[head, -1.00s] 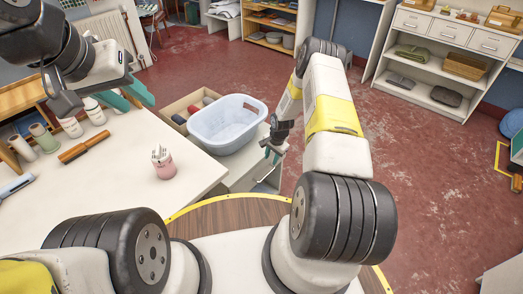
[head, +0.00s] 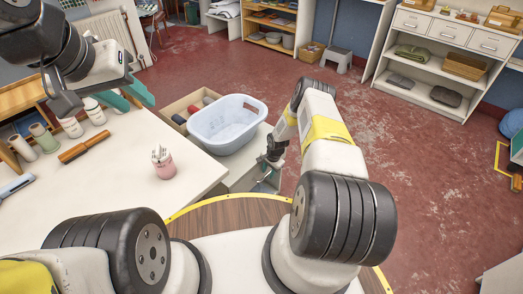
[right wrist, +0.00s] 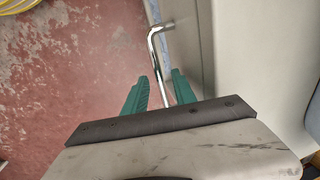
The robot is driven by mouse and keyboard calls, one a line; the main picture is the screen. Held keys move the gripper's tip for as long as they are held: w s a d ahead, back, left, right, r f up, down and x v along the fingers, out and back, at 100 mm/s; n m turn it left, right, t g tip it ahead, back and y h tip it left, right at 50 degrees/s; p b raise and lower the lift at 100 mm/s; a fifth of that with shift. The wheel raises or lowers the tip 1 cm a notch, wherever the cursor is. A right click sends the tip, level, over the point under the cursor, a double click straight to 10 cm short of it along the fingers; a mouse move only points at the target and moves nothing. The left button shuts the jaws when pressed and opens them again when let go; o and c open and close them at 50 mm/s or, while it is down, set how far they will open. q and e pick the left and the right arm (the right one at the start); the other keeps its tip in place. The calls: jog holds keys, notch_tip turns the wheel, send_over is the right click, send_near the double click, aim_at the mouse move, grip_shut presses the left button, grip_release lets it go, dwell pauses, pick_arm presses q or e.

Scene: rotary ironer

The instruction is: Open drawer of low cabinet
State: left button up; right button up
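The low cabinet (head: 238,167) is white and stands beyond the worktable's right corner, with a pale blue basin on top. In the right wrist view its pale panels (right wrist: 245,50) fill the right side. A silver bar handle (right wrist: 158,68) sticks out from the cabinet front. My right gripper (right wrist: 160,93) is open, with one teal finger on each side of the handle's bar; I cannot tell whether either finger touches it. In the head view my right gripper (head: 265,174) is low beside the cabinet, partly hidden. My left gripper (head: 127,98) is open and empty above the worktable.
The blue basin (head: 228,124) sits on the cabinet. A tan open box (head: 181,108) with rolls is behind it. The white worktable (head: 120,190) carries bottles, a brown-handled tool and a pink cup (head: 164,163).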

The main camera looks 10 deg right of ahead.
grip_shut()
dwell(1.3)
